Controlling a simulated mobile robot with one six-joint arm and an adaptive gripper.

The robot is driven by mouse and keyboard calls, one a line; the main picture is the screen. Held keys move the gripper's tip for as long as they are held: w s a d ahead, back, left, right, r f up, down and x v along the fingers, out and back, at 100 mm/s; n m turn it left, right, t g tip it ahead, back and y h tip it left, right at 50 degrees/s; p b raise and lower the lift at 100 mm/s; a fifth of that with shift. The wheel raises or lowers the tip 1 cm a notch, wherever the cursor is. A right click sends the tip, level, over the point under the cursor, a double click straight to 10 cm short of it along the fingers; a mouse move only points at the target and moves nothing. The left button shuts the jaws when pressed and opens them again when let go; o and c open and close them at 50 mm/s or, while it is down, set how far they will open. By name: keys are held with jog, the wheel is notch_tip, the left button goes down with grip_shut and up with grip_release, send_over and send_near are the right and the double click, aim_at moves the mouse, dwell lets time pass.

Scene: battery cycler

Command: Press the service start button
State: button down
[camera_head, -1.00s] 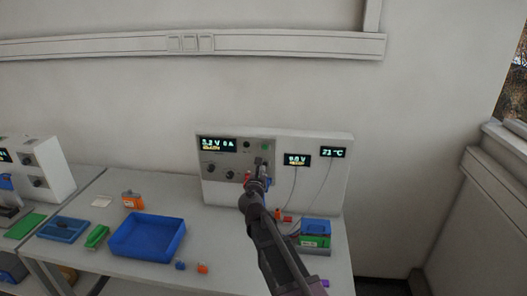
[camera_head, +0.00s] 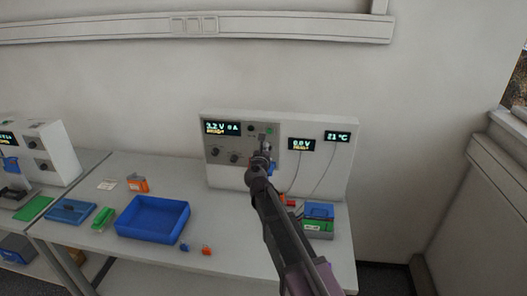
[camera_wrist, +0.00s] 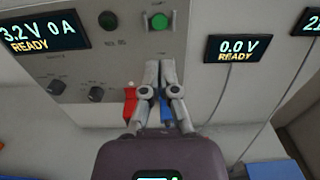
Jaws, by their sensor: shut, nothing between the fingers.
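The battery cycler (camera_head: 228,178) is a pale upright unit with a grey control panel (camera_wrist: 92,70) at the back of the bench. A round green button (camera_wrist: 159,22) sits near the panel's top right, and it also shows in the head view (camera_head: 269,130). A dark round button (camera_wrist: 108,20) is to its left. My gripper (camera_wrist: 160,64) is shut and empty, its fingertips in front of the panel and just below the green button in the wrist view. I cannot tell whether the fingertips touch the panel. The button labels are too blurred to read.
Red (camera_wrist: 129,104) and blue (camera_wrist: 166,112) parts show beside my fingers. Displays read 3.2 V 0 A READY (camera_wrist: 42,32) and 0.0 V READY (camera_wrist: 238,48). A blue tray (camera_head: 124,230) and a green-and-blue battery (camera_head: 318,222) stand on the bench. Cables hang at right.

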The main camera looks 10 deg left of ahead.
aim_at(269, 131)
jog(key=w, duration=0.9)
jog(key=shift+w+d, duration=0.15)
jog(key=shift+w, duration=0.25)
jog(key=shift+w, duration=0.6)
jog(key=shift+w+r, duration=0.15)
jog(key=shift+w, duration=0.05)
jog(key=shift+s+d, duration=0.1)
jog(key=shift+s, duration=0.8)
jog(key=s, duration=1.2)
jog(key=shift+s+a, duration=0.3)
jog(key=shift+s, duration=0.05)
